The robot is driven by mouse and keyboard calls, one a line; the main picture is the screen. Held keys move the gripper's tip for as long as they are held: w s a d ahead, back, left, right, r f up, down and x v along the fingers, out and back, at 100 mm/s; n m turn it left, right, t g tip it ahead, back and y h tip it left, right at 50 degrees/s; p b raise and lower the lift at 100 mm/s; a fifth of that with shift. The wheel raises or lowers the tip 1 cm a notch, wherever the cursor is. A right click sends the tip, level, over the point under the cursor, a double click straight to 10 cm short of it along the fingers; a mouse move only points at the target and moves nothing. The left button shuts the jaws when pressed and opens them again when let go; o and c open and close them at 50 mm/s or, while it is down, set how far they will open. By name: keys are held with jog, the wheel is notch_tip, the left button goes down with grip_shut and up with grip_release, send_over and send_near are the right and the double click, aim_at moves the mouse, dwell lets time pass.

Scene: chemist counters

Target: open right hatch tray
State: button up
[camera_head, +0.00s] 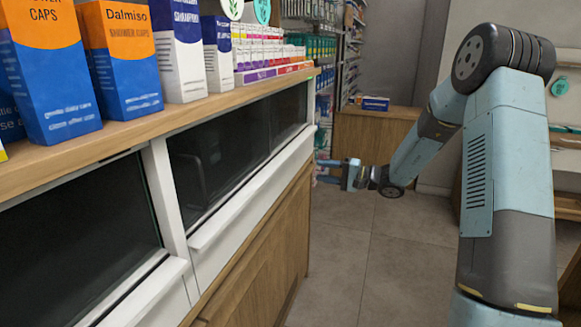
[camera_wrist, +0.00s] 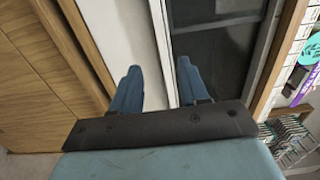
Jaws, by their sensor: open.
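The right hatch has a dark glass pane (camera_head: 225,155) in a white frame, set into the counter front. The white tray front (camera_wrist: 128,35) and the dark pane (camera_wrist: 215,60) lie beyond the fingers. Contact with the tray cannot be told.
A left hatch (camera_head: 75,245) with its own white ledge is nearer. Wooden panels (camera_head: 265,255) are below the hatches. The tiled floor (camera_head: 350,260) is clear. Stocked shelves and a wooden counter (camera_head: 370,140) stand behind.

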aim_at(283, 165)
jog(key=x, duration=1.2)
jog(key=shift+a, duration=0.25)
grip_shut()
jog(key=shift+f, duration=0.1)
